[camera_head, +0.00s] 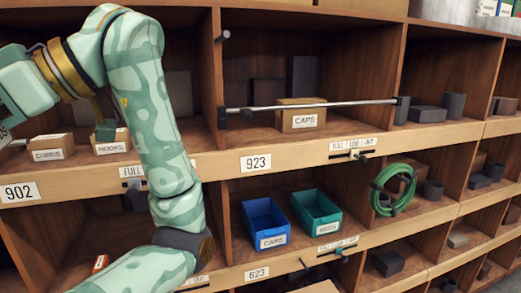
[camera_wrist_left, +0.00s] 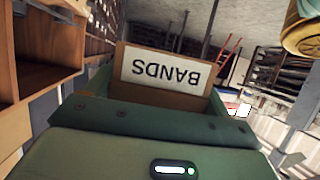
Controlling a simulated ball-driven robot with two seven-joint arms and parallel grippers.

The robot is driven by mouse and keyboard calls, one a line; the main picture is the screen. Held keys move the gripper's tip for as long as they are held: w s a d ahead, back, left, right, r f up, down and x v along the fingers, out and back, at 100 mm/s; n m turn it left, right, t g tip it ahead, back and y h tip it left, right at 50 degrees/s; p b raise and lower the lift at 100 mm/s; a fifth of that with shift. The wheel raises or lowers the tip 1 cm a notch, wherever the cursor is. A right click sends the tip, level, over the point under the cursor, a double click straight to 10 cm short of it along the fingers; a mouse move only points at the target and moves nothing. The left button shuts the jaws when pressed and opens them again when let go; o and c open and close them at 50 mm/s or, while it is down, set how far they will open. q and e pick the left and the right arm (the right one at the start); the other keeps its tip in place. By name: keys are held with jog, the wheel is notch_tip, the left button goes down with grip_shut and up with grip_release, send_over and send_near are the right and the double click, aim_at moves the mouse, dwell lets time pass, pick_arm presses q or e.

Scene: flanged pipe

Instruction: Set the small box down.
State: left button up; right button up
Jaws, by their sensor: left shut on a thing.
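The small box (camera_wrist_left: 165,92) is brown with a white label reading BANDS, upside down in the left wrist view. My left gripper (camera_wrist_left: 158,108) is shut on it, with green fingers at both of its sides. In the head view my left arm rises from the lower left, bends at the top and runs back to the left edge. The jaws are cut off there, and the held box is almost wholly out of that frame. No shelf touches the box in the wrist view. My right gripper is not in view.
The shelf wall has a carton marked CAPS (camera_head: 301,117) behind a metal rod (camera_head: 310,105). Two cartons sit at left, one marked CORDS (camera_head: 48,148). Below are a blue bin (camera_head: 265,222), a teal bin (camera_head: 316,211) and a green coil (camera_head: 393,190). An empty shelf compartment (camera_wrist_left: 42,75) shows in the wrist view.

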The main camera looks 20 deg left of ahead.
pick_arm(q)
jog(key=d+f+n+g+h+b, duration=0.1)
jog(key=d+n+g+h+b, duration=0.1)
jog(key=d+n+h, duration=1.2)
jog(key=w+d+f+n+t+h+b, duration=0.3)
jog(key=w+d+f+n+t+h, duration=0.4)
jog(key=w+d+f+n+t, duration=0.4)
jog(key=w+a+f+n+t+b, duration=0.2)
jog(key=w+f+n+t+b, duration=0.35)
jog(key=w+f, duration=0.9)
jog(key=s+a+f+n+t+y+b, duration=0.1)
jog(key=s+f+t, duration=0.1)
jog(key=f, duration=0.9)
jog(key=s+a+f+n+t+b, duration=0.1)
jog(key=s+a+f, duration=0.1)
jog(key=f, duration=0.9)
jog(key=shift+s+a+t+y+b, duration=0.15)
jog(key=shift+a+t+y+b, duration=0.05)
jog(key=shift+t+y+b, duration=0.2)
